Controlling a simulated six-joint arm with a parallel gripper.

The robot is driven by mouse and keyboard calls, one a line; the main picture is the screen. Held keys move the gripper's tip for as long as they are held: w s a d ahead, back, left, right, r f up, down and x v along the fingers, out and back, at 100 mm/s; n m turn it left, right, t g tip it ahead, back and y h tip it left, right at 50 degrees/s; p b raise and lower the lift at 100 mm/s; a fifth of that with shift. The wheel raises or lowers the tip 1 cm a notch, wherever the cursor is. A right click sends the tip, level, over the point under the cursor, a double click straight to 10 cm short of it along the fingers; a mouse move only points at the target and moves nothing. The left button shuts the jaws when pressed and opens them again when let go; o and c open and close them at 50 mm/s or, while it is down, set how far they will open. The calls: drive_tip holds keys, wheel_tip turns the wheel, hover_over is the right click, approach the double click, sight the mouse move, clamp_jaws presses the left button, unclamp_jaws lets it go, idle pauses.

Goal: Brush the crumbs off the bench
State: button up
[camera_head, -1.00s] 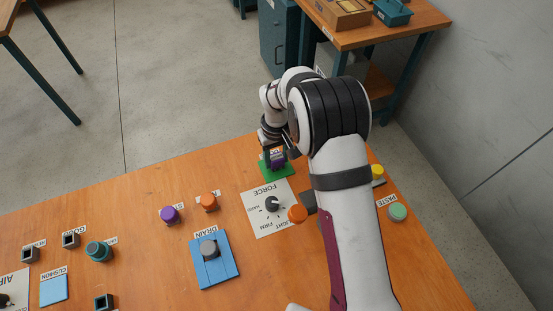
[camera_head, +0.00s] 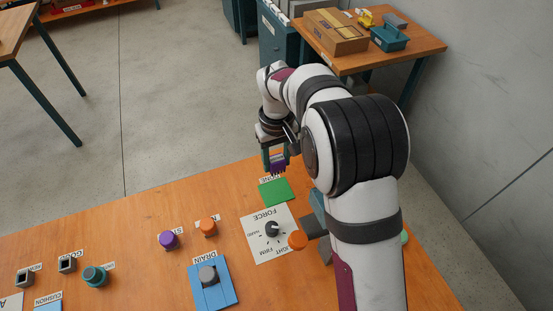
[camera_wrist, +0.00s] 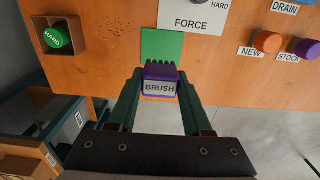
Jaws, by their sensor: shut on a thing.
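My gripper (camera_wrist: 160,88) is shut on a purple brush (camera_wrist: 160,71) with a label reading BRUSH. In the head view the brush (camera_head: 278,164) hangs in the gripper (camera_head: 276,158) above the bench's far edge, just beyond a green mat (camera_head: 274,191). The green mat also shows in the wrist view (camera_wrist: 162,44), bare where it can be seen. The bench (camera_head: 130,222) has an orange wood top. My arm hides part of the bench's right side.
A FORCE dial (camera_head: 272,229) stands near the mat. Orange (camera_head: 208,227) and purple (camera_head: 168,240) knobs and a blue DRAIN block (camera_head: 211,282) stand left of it. A side table (camera_head: 420,47) stands beyond.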

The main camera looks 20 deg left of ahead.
drive_tip(key=shift+c, duration=0.5)
drive_tip(key=shift+w+d, duration=0.15)
drive_tip(key=w+d+f+m, duration=0.2)
drive_tip(key=w+d+m, duration=0.4)
drive_tip(key=d+m, duration=0.85)
drive_tip(key=shift+w+a+f+m, duration=0.1)
drive_tip(key=shift+a+f+m, duration=0.5)
drive_tip(key=shift+f, duration=0.7)
drive_tip(key=shift+s+a+f+m, duration=0.1)
drive_tip(key=shift+a+f+m, duration=0.45)
drive_tip(key=shift+f, duration=0.8)
drive_tip(key=shift+w+a+f+m, duration=0.1)
drive_tip(key=shift+a+f+m, duration=0.45)
drive_tip(key=shift+f, duration=0.75)
drive_tip(key=shift+a+f, duration=0.15)
drive_tip(key=shift+f, duration=0.15)
drive_tip(key=shift+s+a, duration=2.4)
drive_tip(key=shift+s, duration=0.2)
clamp_jaws()
drive_tip(key=shift+w+d, duration=2.5)
drive_tip(key=shift+w, duration=0.05)
drive_tip(key=shift+w+d+r, duration=0.1)
drive_tip(key=shift+r, duration=0.05)
wheel_tip(320, 180, up, 8)
